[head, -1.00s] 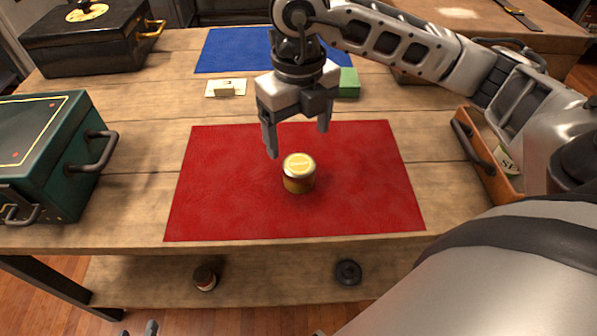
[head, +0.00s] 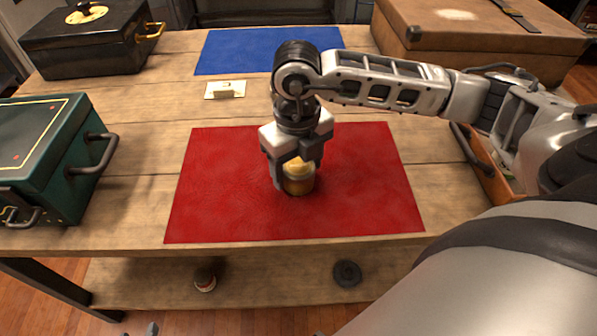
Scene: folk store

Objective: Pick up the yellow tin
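The yellow tin (head: 299,186) stands upright on the red mat (head: 225,200), near its middle, with a pale yellow lid. My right gripper (head: 296,178) points down at the tin from above, with one finger at its left side and the other at its upper right. The fingers and palm hide part of the lid and sides. I cannot tell whether the fingers press on the tin. Only small tips of my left gripper (head: 139,331) show at the bottom edge, far from the tin.
A green case (head: 45,150) stands at the left and a black case (head: 85,45) behind it. A brown suitcase (head: 470,40) is at the back right. A blue mat (head: 235,50) and a small card (head: 225,89) lie at the back. An orange box (head: 483,170) sits right, partly behind my arm.

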